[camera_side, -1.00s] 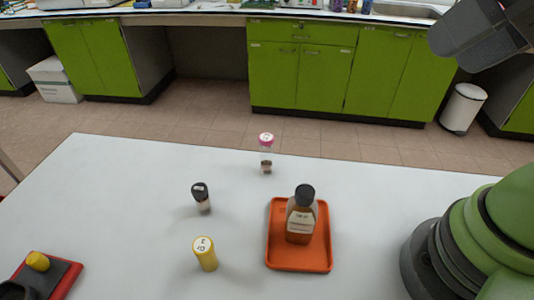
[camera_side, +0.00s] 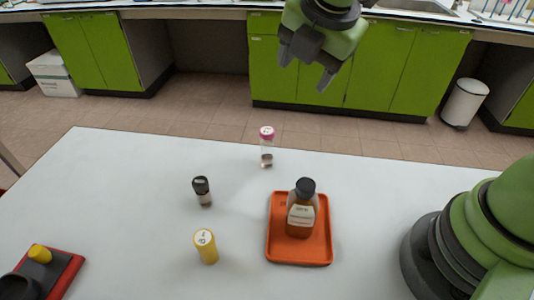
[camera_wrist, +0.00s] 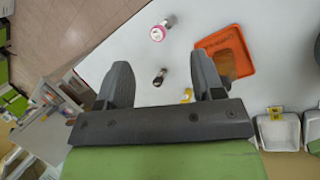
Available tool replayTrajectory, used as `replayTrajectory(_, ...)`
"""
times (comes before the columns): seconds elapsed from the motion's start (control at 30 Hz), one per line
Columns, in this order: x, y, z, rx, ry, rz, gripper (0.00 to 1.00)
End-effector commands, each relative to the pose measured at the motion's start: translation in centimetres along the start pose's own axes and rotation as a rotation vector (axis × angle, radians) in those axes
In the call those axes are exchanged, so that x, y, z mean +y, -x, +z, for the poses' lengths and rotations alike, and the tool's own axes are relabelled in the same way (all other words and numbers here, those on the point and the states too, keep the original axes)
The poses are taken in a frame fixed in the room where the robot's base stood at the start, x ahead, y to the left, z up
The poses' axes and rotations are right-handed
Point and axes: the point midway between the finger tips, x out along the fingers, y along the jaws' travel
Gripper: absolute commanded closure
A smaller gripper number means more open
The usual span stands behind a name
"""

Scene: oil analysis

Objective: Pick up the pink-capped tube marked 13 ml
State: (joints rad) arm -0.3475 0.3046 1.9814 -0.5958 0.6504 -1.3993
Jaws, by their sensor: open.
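The pink-capped tube (camera_side: 267,148) stands upright at the far side of the white table. Its body is clear with something dark at the bottom; its marking is too small to read. It also shows in the wrist view (camera_wrist: 160,31), beyond the fingers. My gripper (camera_side: 304,72) is open and empty, high above and behind the table's far edge, away from the tube. Its two dark fingers also show in the wrist view (camera_wrist: 164,80). A black-capped tube (camera_side: 202,191) and a yellow tube (camera_side: 206,247) stand nearer, to the left.
An orange tray (camera_side: 274,250) holds a brown bottle (camera_side: 301,216) with a black cap, to the right of the tubes. A red-edged dark holder (camera_side: 66,272) with a yellow item sits at the near left. The table's left middle is clear.

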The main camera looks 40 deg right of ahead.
Motion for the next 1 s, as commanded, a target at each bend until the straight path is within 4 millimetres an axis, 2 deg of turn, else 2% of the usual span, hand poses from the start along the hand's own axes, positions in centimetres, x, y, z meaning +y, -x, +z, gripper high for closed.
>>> replayTrajectory(0.03, 0.6, -2.0, -1.2, -0.006, 0.186, -0.02, 0.39)
replayTrajectory(0.1, 1.2, -4.2, -2.5, -0.012, 0.417, -0.03, 0.39)
replayTrajectory(0.2, 1.6, -6.5, -4.0, -0.015, 0.664, -0.041, 0.39)
replayTrajectory(0.3, 1.8, -7.8, -4.9, -0.016, 0.809, -0.046, 0.39)
replayTrajectory(0.43, 1.7, -9.4, -5.1, -0.016, 0.871, -0.051, 0.39)
replayTrajectory(0.6, 1.6, -12.0, -5.0, -0.015, 0.868, -0.051, 0.39)
replayTrajectory(0.83, 1.4, -13.9, -4.8, -0.015, 0.864, -0.051, 0.39)
replayTrajectory(1.0, 1.2, -16.6, -4.5, -0.014, 0.864, -0.05, 0.39)
